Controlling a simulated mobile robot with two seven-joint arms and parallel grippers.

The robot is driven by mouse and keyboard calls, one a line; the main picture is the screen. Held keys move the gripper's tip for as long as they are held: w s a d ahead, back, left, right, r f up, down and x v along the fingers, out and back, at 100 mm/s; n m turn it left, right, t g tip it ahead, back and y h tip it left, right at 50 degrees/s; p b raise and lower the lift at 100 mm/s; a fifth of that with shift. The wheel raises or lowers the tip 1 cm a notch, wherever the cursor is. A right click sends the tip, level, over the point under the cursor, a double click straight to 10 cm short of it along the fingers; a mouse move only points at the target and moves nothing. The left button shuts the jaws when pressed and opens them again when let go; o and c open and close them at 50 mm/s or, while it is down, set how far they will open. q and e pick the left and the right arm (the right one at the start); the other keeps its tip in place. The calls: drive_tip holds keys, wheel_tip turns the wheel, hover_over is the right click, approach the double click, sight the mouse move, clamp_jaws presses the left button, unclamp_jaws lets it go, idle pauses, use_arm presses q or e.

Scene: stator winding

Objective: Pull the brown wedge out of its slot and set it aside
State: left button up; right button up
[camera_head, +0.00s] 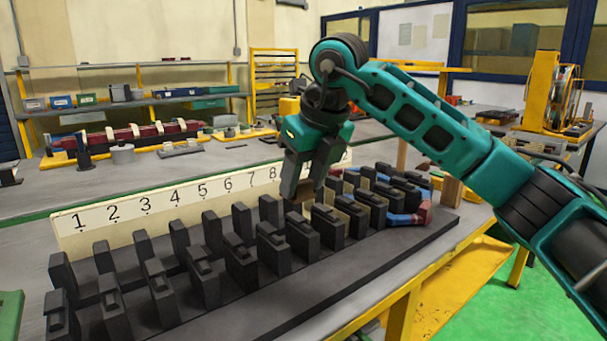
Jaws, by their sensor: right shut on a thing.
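My right gripper (304,186) points down over the black stator block, near the number 8 on the white number strip (145,205). It is shut on the brown wedge (303,197), a small piece that shows between and just below its fingers. The wedge is at the tops of the dark teeth (272,245). The teeth and fingers partly hide it, so I cannot tell how far it sits in a slot. My left gripper does not show.
Rows of dark upright teeth stand close around the gripper. Red and blue coil parts (405,218) lie among the teeth at the right. A grey bench (50,190) behind holds a red and yellow assembly (140,135). The stator base's front edge (370,268) is bare.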

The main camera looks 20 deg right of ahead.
sight(305, 200)
drive_tip(key=shift+f+b, duration=1.55)
drive_tip(key=shift+f, duration=0.95)
